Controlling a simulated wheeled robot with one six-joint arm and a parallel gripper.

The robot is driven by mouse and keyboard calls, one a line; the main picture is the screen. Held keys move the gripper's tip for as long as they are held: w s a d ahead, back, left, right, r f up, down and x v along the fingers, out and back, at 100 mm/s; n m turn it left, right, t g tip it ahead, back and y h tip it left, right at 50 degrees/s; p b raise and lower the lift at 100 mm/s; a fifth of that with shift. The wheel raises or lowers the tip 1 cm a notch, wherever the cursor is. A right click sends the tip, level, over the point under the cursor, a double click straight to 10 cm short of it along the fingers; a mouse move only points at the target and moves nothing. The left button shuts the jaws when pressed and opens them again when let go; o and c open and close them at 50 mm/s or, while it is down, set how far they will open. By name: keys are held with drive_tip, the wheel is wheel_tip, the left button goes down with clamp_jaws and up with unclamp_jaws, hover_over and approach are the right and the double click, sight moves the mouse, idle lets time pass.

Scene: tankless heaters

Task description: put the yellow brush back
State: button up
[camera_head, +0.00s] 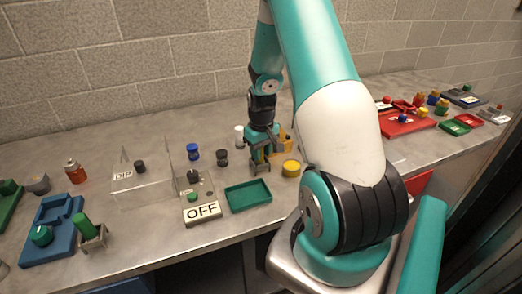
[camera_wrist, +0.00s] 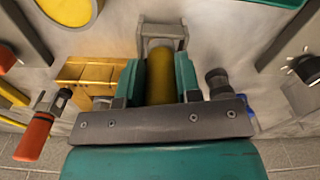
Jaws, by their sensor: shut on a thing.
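My gripper (camera_head: 261,150) is over the bench behind the green tray, pointing down. In the wrist view my gripper (camera_wrist: 158,64) is shut on the yellow brush (camera_wrist: 160,78), which shows as a yellow cylinder between the two teal fingers. A grey bracket-like holder (camera_wrist: 163,32) lies directly beyond the brush and lines up with it. I cannot tell whether the brush touches the holder or sits in it. The brush's far end is hidden. In the head view, the fingers and arm mostly hide the brush.
A dark knob (camera_wrist: 217,82) is on the other side. The green tray (camera_head: 248,196), OFF sign (camera_head: 202,212) and clear box (camera_head: 140,190) stand nearby.

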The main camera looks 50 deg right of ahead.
drive_tip(key=shift+f, duration=0.2)
drive_tip(key=o, duration=1)
drive_tip(key=shift+r, duration=0.1)
drive_tip(key=shift+r, duration=0.1)
